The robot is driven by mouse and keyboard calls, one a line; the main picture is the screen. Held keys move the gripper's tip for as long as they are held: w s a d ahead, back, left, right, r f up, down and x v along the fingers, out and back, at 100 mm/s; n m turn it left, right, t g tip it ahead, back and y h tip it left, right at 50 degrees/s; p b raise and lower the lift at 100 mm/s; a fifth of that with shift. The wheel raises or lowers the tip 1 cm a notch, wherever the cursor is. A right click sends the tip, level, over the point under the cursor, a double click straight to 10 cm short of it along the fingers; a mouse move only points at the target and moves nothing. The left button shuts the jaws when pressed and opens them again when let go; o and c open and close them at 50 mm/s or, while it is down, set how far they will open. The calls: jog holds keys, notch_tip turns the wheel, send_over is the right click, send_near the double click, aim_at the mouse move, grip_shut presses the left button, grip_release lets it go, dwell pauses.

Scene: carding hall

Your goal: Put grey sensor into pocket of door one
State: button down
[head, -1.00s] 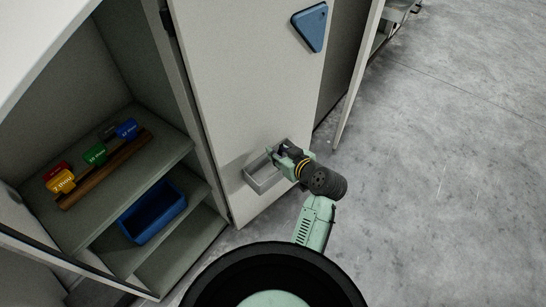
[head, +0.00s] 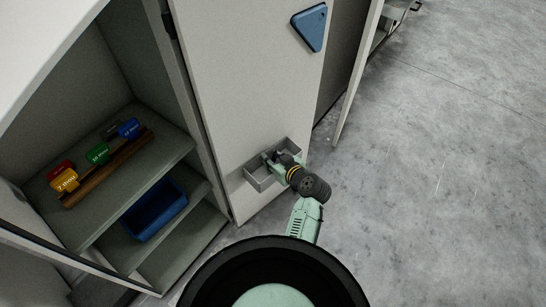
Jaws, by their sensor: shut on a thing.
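The open door (head: 240,80) has a grey, open-topped pocket (head: 256,181) fixed low on its face. My gripper (head: 272,158) is at the pocket, with its fingertips over the opening near the middle. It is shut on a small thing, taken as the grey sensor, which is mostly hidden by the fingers. I cannot tell whether the held thing is inside the pocket or just above its rim.
A blue triangular plate (head: 310,27) is on the door's upper part. The cabinet at left has a shelf with several coloured labelled blocks (head: 97,154), a wooden bar (head: 108,170) and a blue bin (head: 153,209) below. Concrete floor (head: 440,180) is clear at right.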

jog(key=shift+f, duration=0.2)
jog(key=c, duration=1.3)
grip_release()
jog(key=shift+r, duration=0.1)
jog(key=shift+r, duration=0.25)
jog(key=b+v, duration=0.1)
jog(key=v, duration=1.1)
jog(key=shift+f, duration=0.15)
